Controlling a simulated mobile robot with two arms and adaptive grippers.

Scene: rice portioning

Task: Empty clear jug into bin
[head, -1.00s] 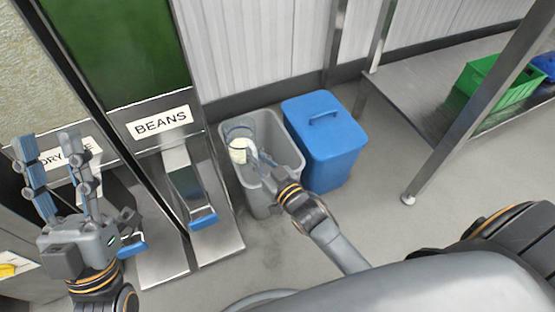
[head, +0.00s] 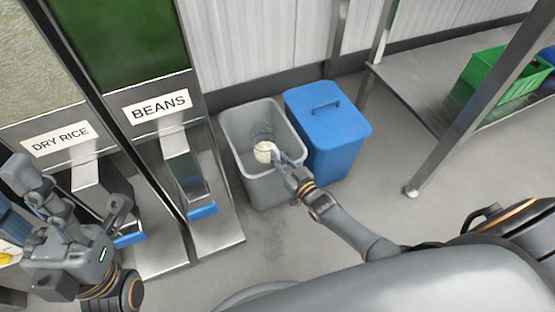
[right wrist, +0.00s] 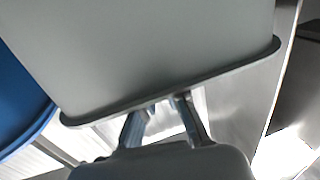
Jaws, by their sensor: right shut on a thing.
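The clear jug (head: 262,133) is over the open mouth of the grey bin (head: 268,192) in the head view, with pale, cream-coloured contents (head: 264,151) showing in it. It looks tilted, and I cannot tell whether anything is falling from it. My right gripper (head: 279,157) is shut on the jug at the bin's right side. In the right wrist view the gripper's fingers (right wrist: 160,118) reach up to the rim of the grey bin (right wrist: 150,60), whose wall hides the jug. My left gripper (head: 65,205) is at the lower left, in front of the dispensers; its fingertips are unclear.
A lidded blue bin (head: 330,140) stands close against the right of the grey bin. The BEANS dispenser (head: 186,170) and DRY RICE dispenser (head: 92,185) stand to the left. A metal table (head: 420,85) with a green crate (head: 485,80) is at the right. The floor in front is clear.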

